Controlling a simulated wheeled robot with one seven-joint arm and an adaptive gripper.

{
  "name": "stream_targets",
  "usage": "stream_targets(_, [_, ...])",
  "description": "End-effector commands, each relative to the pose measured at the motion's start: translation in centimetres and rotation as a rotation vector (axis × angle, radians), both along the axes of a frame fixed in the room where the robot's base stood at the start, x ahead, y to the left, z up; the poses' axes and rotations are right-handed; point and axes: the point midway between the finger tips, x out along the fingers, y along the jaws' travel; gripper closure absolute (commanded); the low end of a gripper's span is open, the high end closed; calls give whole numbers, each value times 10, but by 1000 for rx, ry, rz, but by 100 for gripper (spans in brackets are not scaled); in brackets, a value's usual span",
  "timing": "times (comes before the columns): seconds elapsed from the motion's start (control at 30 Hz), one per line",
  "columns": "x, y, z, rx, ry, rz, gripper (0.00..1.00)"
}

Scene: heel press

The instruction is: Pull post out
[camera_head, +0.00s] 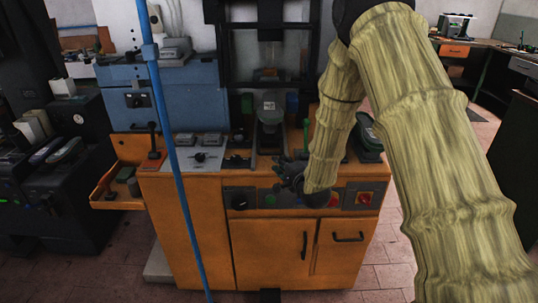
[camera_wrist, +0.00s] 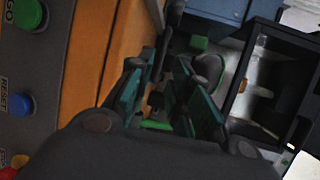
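The press is an orange cabinet (camera_head: 190,225) with a dark upright frame behind its top. A dark grey post-like part (camera_head: 270,128) stands at the middle of the press top; I cannot tell for sure that it is the post. My gripper (camera_head: 283,170) is at the front edge of the top, just in front of and below that part. In the wrist view my gripper (camera_wrist: 163,72) has its two green-padded fingers apart. A small dark knob-like shape (camera_wrist: 155,99) shows between the fingers; contact cannot be told. A grey rounded part (camera_wrist: 208,70) lies beyond the right finger.
A control panel with a green GO button (camera_wrist: 27,14) and a blue RESET button (camera_wrist: 19,105) is close to my gripper. A black frame (camera_wrist: 246,75) is at right. A black lever (camera_head: 153,137) stands at the left of the top. A blue pole (camera_head: 165,120) crosses the head view.

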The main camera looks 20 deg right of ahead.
Motion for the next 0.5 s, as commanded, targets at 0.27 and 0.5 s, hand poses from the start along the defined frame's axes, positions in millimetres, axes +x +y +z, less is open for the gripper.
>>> stream_targets(0.27, [26, 4, -1, 7, -4, 0, 79])
stream_targets(0.5, [64, 8, -9, 5, -5, 1, 79])
